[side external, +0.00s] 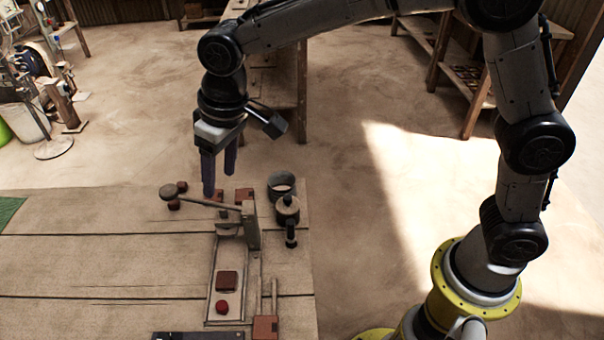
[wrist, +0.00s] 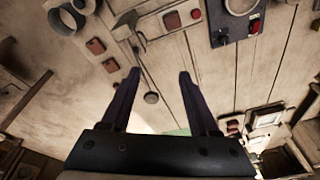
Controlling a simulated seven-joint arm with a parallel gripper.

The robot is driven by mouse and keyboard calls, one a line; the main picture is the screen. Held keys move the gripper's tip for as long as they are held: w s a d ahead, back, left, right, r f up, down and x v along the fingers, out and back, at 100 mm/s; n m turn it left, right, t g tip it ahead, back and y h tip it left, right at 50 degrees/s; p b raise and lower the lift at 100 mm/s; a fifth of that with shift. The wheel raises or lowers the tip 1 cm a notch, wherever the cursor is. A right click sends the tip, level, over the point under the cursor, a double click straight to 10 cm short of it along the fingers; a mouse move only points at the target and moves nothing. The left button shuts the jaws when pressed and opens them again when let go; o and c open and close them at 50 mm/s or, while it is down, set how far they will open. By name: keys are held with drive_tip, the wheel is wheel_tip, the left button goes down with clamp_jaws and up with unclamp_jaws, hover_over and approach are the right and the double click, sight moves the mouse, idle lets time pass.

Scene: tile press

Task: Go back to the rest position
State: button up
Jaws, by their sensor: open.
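My gripper (side external: 219,184) is open and empty, its two dark fingers apart and pointing down above the far edge of the workbench. A pale tray (side external: 212,293) extends from the press and holds a red-brown square tile (side external: 227,281) and a small red lump (side external: 222,307).
A grey cup (side external: 281,183) and a dark-handled tool (side external: 288,210) stand right of the press. Brown blocks (wrist: 95,46) lie near it. A dark panel with a red button (wrist: 255,26) shows in the wrist view. A green mat (side external: 10,208) lies left; the bench's left part is clear.

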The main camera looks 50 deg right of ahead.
drive_tip(key=s+d+r+m+t, duration=0.2)
drive_tip(key=s+d+r, duration=0.35)
drive_tip(key=d, duration=0.35)
drive_tip(key=s+d+r+m+t, duration=0.1)
drive_tip(key=s+d+r, duration=0.3)
drive_tip(key=d+r, duration=0.3)
drive_tip(key=s+d+f, duration=0.4)
drive_tip(key=s, duration=0.3)
drive_tip(key=s+d+f+h, duration=0.1)
drive_tip(key=s+d+f, duration=0.3)
drive_tip(key=s, duration=0.4)
drive_tip(key=shift+s+f+m+t, duration=0.15)
drive_tip(key=shift+s+m+t, duration=0.15)
